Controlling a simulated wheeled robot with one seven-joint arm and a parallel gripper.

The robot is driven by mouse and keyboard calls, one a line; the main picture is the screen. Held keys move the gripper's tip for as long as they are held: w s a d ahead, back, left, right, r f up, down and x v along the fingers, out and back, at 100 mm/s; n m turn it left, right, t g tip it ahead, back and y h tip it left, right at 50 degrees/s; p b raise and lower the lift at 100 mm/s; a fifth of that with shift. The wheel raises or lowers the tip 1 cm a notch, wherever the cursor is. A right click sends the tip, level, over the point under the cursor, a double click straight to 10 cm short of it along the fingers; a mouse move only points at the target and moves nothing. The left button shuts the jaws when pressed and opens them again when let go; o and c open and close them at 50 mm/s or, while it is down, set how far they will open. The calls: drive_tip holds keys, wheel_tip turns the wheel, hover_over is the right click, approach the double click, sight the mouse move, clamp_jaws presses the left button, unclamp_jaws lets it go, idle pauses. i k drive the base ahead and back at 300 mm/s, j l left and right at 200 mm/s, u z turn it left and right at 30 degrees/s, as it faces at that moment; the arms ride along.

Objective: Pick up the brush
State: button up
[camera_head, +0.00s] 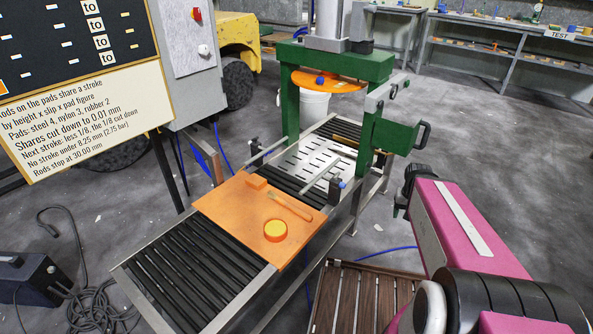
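An orange board (222,211) lies across the roller conveyor in front of the green press. A slim, long-handled thing, which looks like the brush (291,207), lies flat on the board towards its right side. A round yellow-topped tin (276,229) stands just in front of it, and a small orange block (256,183) lies behind and to the left. My pink arm comes in from the lower right. A dark part at its far end, seemingly my gripper (407,190), is right of the conveyor, well apart from the brush. Its fingers cannot be made out.
The green press (289,105) stands over the conveyor, with a white pail (314,106) under its orange plate. The conveyor's metal rail (322,228) runs between my arm and the board. A slatted wooden platform (362,297) lies at the front. A sign (88,115) stands left.

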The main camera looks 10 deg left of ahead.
sight(272, 195)
drive_tip(key=u, duration=1.4)
drive_tip(key=k+j+u, duration=0.15)
drive_tip(key=k+j, duration=0.55)
